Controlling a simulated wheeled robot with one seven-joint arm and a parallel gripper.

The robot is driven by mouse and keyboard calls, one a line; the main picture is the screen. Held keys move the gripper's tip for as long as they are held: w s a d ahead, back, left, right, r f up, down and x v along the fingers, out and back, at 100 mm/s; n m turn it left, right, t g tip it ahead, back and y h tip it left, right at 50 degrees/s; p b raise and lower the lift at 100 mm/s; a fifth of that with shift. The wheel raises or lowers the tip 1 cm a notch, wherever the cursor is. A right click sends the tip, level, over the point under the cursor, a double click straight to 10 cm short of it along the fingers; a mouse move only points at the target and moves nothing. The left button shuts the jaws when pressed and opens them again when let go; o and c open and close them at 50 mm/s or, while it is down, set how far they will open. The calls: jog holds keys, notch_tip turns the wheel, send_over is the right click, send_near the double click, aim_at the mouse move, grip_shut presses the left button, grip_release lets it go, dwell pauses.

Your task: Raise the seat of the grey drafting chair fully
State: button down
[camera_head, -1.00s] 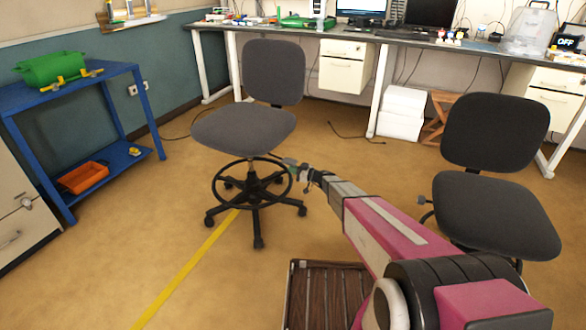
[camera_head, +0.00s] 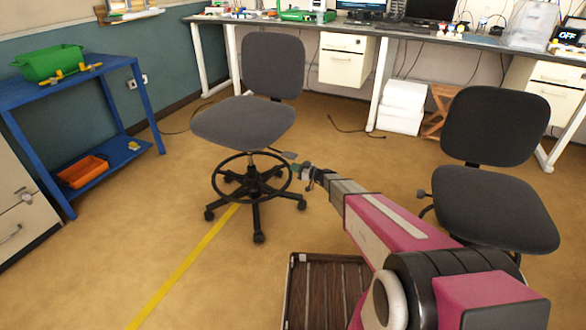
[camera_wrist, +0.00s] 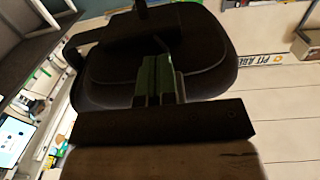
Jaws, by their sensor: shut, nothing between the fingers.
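The grey drafting chair (camera_head: 243,122) stands upright left of centre in the head view, with a black foot ring (camera_head: 216,190) and a wheeled star base. A small lever (camera_head: 289,155) sticks out under the right side of its seat. My gripper (camera_head: 296,167) is shut and empty, just below and beside this lever; whether they touch I cannot tell. In the wrist view my gripper's green fingers (camera_wrist: 160,75) are together and point up at the dark underside of the seat (camera_wrist: 210,55).
A second dark chair (camera_head: 495,205) stands at the right. A blue shelf cart (camera_head: 75,85) with a green bin and an orange tray is at the left. A long desk (camera_head: 350,32) runs along the back. A slatted brown platform (camera_head: 325,295) is at the front. The floor left of it is clear.

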jog(key=v, duration=0.9)
dwell(0.6)
jog(key=s+d+r+m+g+h, duration=0.2)
jog(key=s+r+g+h, duration=0.1)
jog(key=s, duration=0.5)
jog(key=s+d+r+m+g+h, duration=0.1)
jog(key=s+r+m+g+h, duration=0.15)
jog(key=s, duration=0.55)
jog(key=s+d+r+m+h, duration=0.3)
jog(key=s+d+m+h, duration=0.1)
jog(key=s+d, duration=0.3)
jog(key=s+d+r+m+g+h, duration=0.1)
jog(key=s+d+r+m+h, duration=0.3)
jog(key=s+d+h, duration=0.3)
jog(key=shift+s+d+r+m, duration=0.25)
jog(key=shift+s+d+m, duration=0.3)
jog(key=shift+s+d, duration=0.3)
jog(key=shift+s+a, duration=0.1)
jog(key=shift+a, duration=0.05)
